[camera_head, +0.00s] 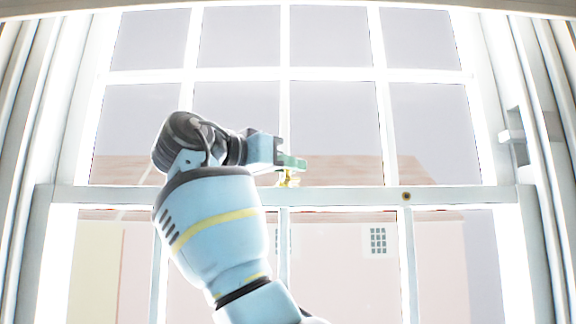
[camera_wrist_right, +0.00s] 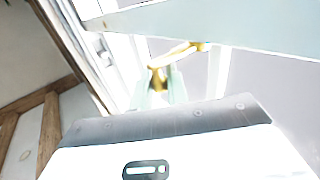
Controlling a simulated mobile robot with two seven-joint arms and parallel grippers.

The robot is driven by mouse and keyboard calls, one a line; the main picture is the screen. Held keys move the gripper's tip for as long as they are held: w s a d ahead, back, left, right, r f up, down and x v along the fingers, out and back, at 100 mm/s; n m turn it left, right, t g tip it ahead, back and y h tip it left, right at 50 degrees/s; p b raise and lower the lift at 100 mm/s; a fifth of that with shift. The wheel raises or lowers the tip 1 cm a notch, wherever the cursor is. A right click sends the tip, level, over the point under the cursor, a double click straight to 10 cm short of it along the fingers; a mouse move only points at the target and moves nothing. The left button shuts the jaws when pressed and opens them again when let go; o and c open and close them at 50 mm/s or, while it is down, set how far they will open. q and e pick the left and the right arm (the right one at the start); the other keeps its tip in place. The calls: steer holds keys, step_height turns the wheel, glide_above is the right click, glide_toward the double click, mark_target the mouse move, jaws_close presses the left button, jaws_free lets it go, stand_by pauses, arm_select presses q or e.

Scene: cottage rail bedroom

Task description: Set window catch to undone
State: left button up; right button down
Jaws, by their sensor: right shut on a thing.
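The window catch (camera_head: 287,181) is a small brass piece on the window's middle rail (camera_head: 340,196), near the centre. My right gripper (camera_head: 300,163) reaches to it from the left, its pale green fingers just above the brass. In the right wrist view the brass catch (camera_wrist_right: 184,52) shows as a gold bar running to the upper right, with its lower end between my fingertips (camera_wrist_right: 159,78). The right gripper is shut on the catch. Part of the catch is hidden by the fingers. My left gripper is not in view.
The sash window's white glazing bars (camera_head: 285,60) and bright panes fill the view behind my arm. A small dark round spot (camera_head: 406,196) is on the rail to the right. Pale curtains or frame edges (camera_head: 20,150) stand at both sides. A brown timber beam (camera_wrist_right: 40,140) shows in the wrist view.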

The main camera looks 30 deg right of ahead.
steer(key=shift+a+g, duration=0.15)
steer(key=shift+g, duration=0.15)
steer(key=shift+w+a+m+g, duration=0.2)
steer(key=shift+a+m+g, duration=0.05)
steer(key=shift+m+g, duration=0.5)
steer(key=c, duration=1.4)
jaws_free()
steer(key=shift+c, duration=0.2)
